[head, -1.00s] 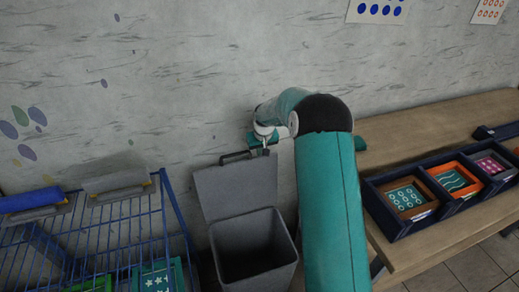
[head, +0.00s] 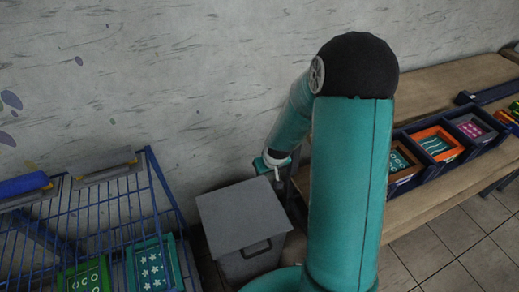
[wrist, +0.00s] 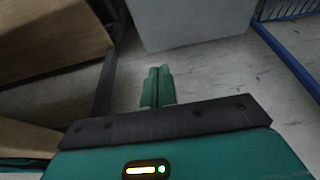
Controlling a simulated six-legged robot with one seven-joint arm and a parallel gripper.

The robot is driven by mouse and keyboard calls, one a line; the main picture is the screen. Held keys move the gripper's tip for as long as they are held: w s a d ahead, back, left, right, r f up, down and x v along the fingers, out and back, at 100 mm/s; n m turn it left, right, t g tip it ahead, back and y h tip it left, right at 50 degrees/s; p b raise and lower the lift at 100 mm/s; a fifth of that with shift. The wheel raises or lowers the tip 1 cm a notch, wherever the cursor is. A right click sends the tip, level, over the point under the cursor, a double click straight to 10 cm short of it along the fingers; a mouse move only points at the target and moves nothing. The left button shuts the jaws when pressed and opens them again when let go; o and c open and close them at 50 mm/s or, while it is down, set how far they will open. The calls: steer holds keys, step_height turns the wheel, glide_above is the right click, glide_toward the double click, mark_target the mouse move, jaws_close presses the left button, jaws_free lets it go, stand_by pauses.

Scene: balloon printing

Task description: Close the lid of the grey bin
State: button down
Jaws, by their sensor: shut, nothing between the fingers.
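The grey bin (head: 250,262) stands on the floor against the wall. Its lid (head: 243,213) lies flat over the opening, with its dark handle toward the front. My gripper (head: 275,170) is beside the lid's back right corner, apart from it as far as I can tell. In the wrist view my gripper (wrist: 158,86) is shut, with its green fingers together and nothing between them. The bin's grey side (wrist: 190,20) shows just beyond the fingertips.
A blue wire rack (head: 110,215) with framed stencils stands left of the bin. A wooden bench (head: 430,200) with a dark divided tray (head: 440,150) is at the right.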

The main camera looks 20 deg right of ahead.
steer(key=s+f, duration=0.9)
steer(key=t, duration=0.2)
glide_above(278, 231)
steer(key=s, duration=0.2)
step_height(278, 231, down, 10)
steer(key=shift+s+f+t, duration=0.2)
steer(key=shift+f+t, duration=0.05)
steer(key=shift+f, duration=0.45)
steer(key=shift+s+f+t, duration=0.15)
steer(key=shift+f+t, duration=0.1)
steer(key=shift+f, duration=0.4)
steer(key=shift+r, duration=0.15)
